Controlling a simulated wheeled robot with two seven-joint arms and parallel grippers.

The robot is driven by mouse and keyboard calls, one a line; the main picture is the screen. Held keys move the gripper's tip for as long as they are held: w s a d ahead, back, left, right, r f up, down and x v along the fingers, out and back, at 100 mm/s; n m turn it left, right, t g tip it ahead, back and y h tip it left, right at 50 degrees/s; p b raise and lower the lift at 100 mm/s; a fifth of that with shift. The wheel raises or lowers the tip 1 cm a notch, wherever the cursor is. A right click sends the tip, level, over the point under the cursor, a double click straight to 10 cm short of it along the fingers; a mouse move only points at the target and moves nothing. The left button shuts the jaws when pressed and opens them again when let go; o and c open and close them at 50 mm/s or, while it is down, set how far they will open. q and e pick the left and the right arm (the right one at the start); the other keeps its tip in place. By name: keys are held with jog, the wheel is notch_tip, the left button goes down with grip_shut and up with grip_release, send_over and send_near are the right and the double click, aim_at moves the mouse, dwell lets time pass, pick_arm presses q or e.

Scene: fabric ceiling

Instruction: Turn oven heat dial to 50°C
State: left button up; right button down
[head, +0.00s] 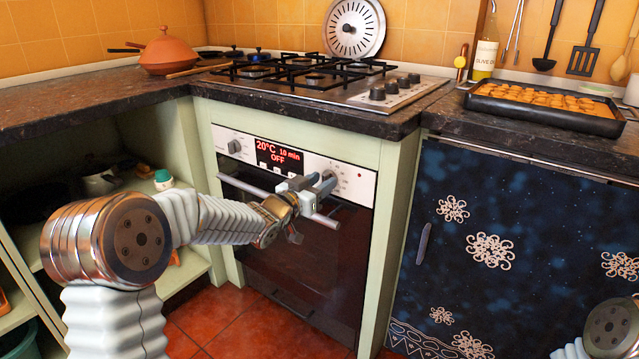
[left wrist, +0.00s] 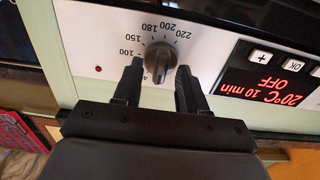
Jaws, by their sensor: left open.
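The oven (head: 300,235) has a white control panel with a knob at each end. The heat dial (left wrist: 159,60) is a dark knob ringed by numbers such as 100, 150, 180, 200 and 220. In the head view the dial (head: 329,178) is partly covered by my left gripper (head: 314,187). The left wrist view shows my left gripper (left wrist: 157,82) open, one finger on each side of the knob. I cannot tell whether the fingers touch it. The display (head: 278,153) reads 20°C, 10 min and OFF. My right gripper is out of view.
The other knob (head: 234,146) is at the panel's left end. The oven door handle (head: 251,188) runs below the panel. A stove (head: 345,92) is above. A tray of food (head: 545,105) sits on the right counter above a dark patterned cabinet (head: 480,215).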

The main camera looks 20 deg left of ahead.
pick_arm(q)
grip_shut()
jog(key=shift+f+m+b, duration=0.2)
jog(key=shift+m+b, duration=0.2)
jog(key=shift+b, duration=0.35)
jog(key=m+b, duration=0.6)
jog(key=b, duration=0.2)
jog(key=shift+f+m, duration=0.15)
jog(key=shift+m, duration=0.15)
jog(key=shift+m+b, duration=0.55)
jog(key=shift+m, duration=0.15)
jog(key=shift+d+r+m+b, duration=0.1)
jog(key=shift+r+m+b, duration=0.1)
jog(key=shift+m+b, duration=1)
jog(key=shift+m, duration=0.4)
